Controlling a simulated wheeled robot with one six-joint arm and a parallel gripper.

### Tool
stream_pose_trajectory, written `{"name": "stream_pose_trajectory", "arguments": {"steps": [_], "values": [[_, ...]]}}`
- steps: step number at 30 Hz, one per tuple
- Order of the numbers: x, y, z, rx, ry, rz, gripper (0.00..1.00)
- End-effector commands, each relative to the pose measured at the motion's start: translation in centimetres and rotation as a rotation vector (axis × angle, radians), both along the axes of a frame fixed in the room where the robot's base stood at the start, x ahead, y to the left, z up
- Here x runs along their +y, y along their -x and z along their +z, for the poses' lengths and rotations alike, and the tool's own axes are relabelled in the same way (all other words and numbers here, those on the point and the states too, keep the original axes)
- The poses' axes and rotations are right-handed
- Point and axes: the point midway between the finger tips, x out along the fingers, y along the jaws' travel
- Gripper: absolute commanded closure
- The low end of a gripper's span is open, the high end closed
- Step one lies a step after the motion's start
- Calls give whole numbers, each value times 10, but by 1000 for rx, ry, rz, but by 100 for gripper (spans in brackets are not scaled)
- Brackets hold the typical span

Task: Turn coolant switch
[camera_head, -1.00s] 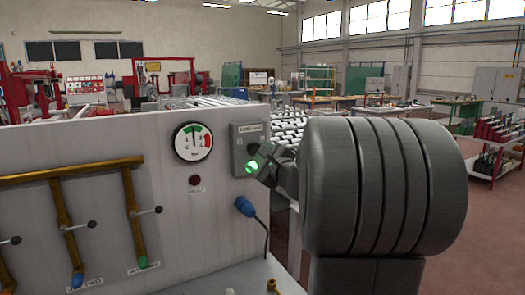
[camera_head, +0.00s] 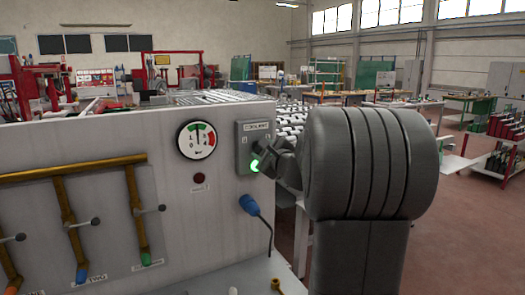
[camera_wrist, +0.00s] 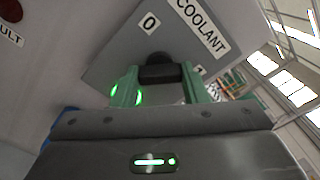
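The coolant switch is a black knob (camera_wrist: 160,72) on a grey box with a COOLANT label, on the machine's front panel. In the head view the switch box (camera_head: 256,133) is right of the pressure gauge, its knob hidden behind my gripper. My gripper (camera_wrist: 160,90) is at the box. In the wrist view its two green fingers stand on either side of the knob, close to its edges. I cannot tell whether they press on it.
The pressure gauge (camera_head: 197,139) and dark red fault lamp (camera_head: 199,178) are left of the box. A blue plug with a cable (camera_head: 249,205) is just below. Brass pipes with levers (camera_head: 70,220) stand at the left. A roller conveyor is behind the panel.

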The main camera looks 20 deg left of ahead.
Motion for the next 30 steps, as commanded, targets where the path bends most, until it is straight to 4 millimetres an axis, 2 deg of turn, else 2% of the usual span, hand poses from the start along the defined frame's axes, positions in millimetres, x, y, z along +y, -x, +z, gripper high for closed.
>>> {"name": "stream_pose_trajectory", "arguments": {"steps": [13, 30], "values": [[0, 0, -5, -95, 84, 1, 83], [0, 0, -7, -482, 428, 0, 83]]}}
